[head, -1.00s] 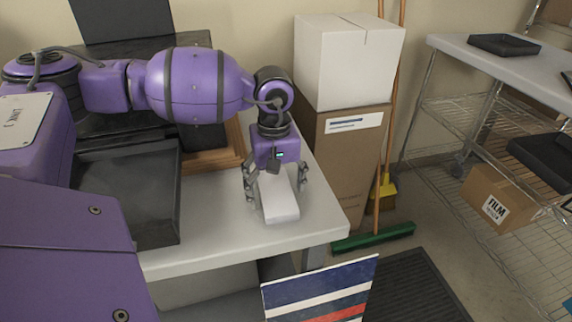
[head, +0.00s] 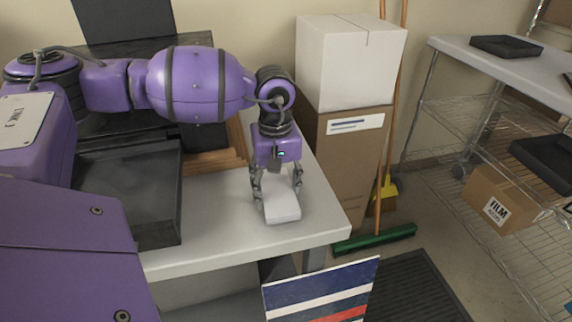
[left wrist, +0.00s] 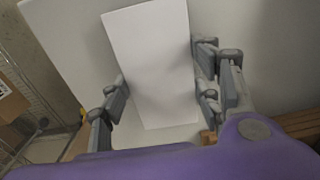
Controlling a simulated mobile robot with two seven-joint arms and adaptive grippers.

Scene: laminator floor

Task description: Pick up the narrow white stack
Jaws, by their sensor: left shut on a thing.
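The narrow white stack (head: 281,208) is on the grey-white table (head: 215,210), close to its front right corner. My left gripper (head: 278,190) points down over the stack, with one finger on each long side. It is shut on the stack. In the left wrist view the stack (left wrist: 152,60) lies lengthwise between the two fingers (left wrist: 160,95), its far end reaching beyond them. I cannot tell whether the stack is clear of the table top. My right gripper is not in view.
A black tray (head: 160,236) stands left of the gripper on the same table. A white box (head: 350,65) on a brown carton (head: 345,165) stands right of the table. A green broom (head: 375,238) and wire shelving (head: 455,130) are further right.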

